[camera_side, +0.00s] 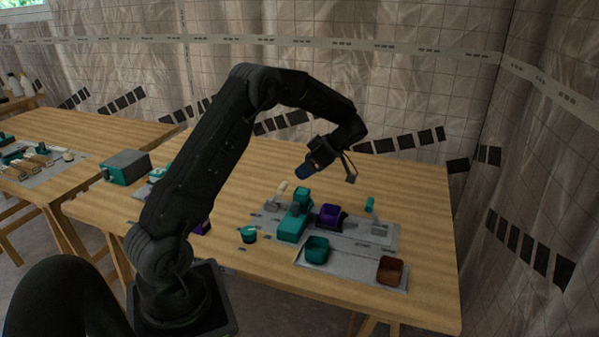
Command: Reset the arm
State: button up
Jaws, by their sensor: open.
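My black arm rises from its base at the table's front edge and arches over the wooden table (420,290).
A teal bin (316,250) and a brown bin (390,271) stand on a grey plate in front. A small teal cup (248,235) sits left of them. A grey-teal box (126,167) stands at the table's left. The table's right side is bare.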

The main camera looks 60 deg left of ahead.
jog(key=shift+d+r, duration=0.1)
jog(key=shift+r, duration=0.05)
jog(key=s+d+r+m+t+h, duration=0.1)
jog(key=s+d+r+m+t, duration=0.2)
jog(key=d+r+m, duration=0.4)
jog(key=s+d+r+m+t+h, duration=0.1)
jog(key=s+d+r+m+t, duration=0.15)
jog(key=d+r+m, duration=0.4)
jog(key=s+d+m+t+h, duration=0.4)
jog(key=s+d+m+t, duration=0.2)
jog(key=s+d+m, duration=0.7)
jog(key=s+d, duration=0.1)
jog(key=d, duration=0.2)
jog(key=shift+s+f, duration=0.2)
